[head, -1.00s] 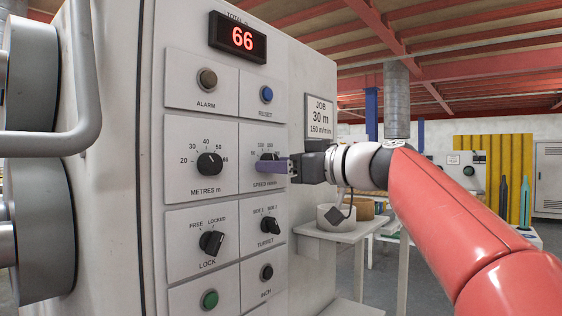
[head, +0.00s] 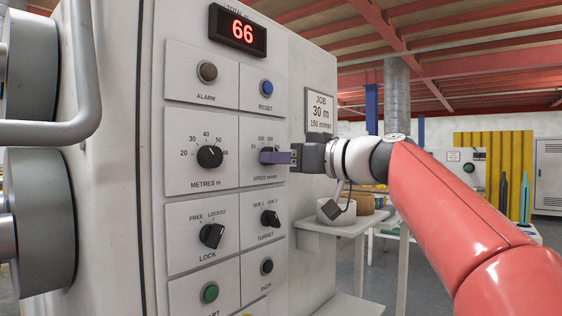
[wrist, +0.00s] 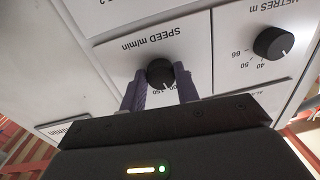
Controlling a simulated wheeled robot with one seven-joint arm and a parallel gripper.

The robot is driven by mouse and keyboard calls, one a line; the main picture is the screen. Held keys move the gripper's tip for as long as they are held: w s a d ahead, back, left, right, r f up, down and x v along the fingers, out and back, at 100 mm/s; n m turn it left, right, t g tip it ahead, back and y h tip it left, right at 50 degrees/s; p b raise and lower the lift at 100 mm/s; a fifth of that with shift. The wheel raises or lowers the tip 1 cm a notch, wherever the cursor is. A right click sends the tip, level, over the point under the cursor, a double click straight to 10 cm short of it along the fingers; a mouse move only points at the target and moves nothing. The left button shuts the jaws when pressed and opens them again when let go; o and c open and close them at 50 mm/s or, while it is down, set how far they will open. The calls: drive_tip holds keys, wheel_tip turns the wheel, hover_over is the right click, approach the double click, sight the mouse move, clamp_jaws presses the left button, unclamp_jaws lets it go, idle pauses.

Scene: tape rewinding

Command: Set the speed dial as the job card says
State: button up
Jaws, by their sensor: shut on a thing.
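The speed dial is a black knob on the panel marked SPEED m/min; the knob (wrist: 160,73) shows between my fingers in the wrist view. My gripper (head: 266,157) is shut on it, with purple fingers on either side (wrist: 160,90). In the head view the fingers hide most of the knob. I cannot read exactly where its pointer stands. The job card (head: 319,110) to the right of the panel reads JOB 30 m, 150 m/min.
The METRES dial (head: 210,157) is left of the speed dial, the RESET button (head: 267,88) above and the TURRET switch (head: 270,218) below. The LOCK switch (head: 212,236) is lower left. The red display (head: 238,30) reads 66. A white shelf (head: 335,230) juts out at the right.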

drive_tip(key=m+b, duration=0.1)
drive_tip(key=m, duration=0.5)
drive_tip(key=shift+s+a, duration=0.1)
idle(0.5)
drive_tip(key=o, duration=1)
drive_tip(key=b+v, duration=0.2)
drive_tip(key=v, duration=0.5)
drive_tip(key=shift+s+d+f, duration=0.1)
drive_tip(key=shift+s+d, duration=0.15)
drive_tip(key=shift+d, duration=0.1)
